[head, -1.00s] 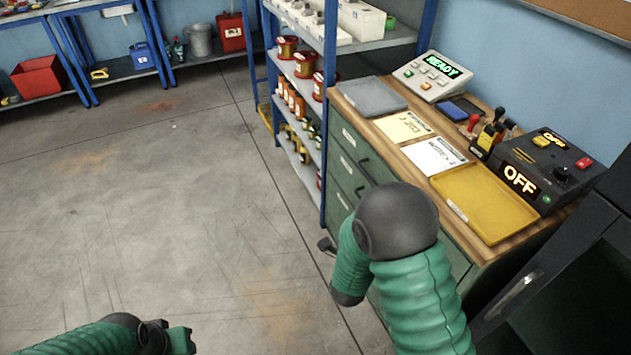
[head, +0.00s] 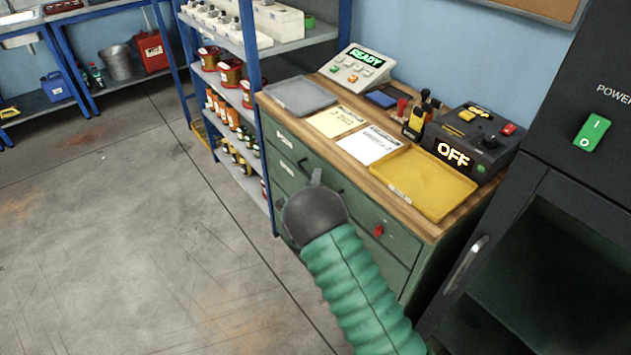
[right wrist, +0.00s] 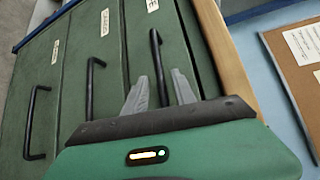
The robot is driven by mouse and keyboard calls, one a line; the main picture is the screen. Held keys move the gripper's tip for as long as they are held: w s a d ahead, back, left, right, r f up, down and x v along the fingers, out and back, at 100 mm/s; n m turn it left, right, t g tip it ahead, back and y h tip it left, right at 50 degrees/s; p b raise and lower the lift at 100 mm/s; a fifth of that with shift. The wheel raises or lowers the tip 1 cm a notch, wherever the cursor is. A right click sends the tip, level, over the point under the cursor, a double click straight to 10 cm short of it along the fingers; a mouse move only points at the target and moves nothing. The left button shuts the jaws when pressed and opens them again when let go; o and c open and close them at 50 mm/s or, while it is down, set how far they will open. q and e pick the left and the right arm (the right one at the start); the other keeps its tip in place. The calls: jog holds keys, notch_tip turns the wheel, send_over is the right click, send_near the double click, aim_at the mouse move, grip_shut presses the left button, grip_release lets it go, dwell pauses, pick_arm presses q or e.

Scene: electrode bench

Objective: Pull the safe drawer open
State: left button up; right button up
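The green drawer cabinet (head: 395,262) stands under the wooden bench top, with labelled drawers that look shut. I cannot tell from the labels which is the safe drawer. My right gripper (right wrist: 160,76) is open in front of the drawer fronts. In the right wrist view its two grey fingers lie on either side of the black handle (right wrist: 157,58) of the uppermost drawer (right wrist: 143,50); contact cannot be told. Two lower handles, a middle one (right wrist: 92,85) and a bottom one (right wrist: 32,120), show to the left. In the head view my arm hides most of this gripper. My left gripper is not in view.
A red knob (head: 378,230) sits on the cabinet's right front. A dark cabinet with a metal handle (head: 466,262) stands close on the right. A blue-framed shelf (head: 258,120) stands on the left. The floor (head: 130,250) in front is clear.

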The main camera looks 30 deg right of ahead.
jog(key=shift+w+d, duration=0.1)
jog(key=shift+w, duration=0.2)
grip_shut()
jog(key=shift+s, duration=0.1)
jog(key=shift+f, duration=0.2)
dwell(1.0)
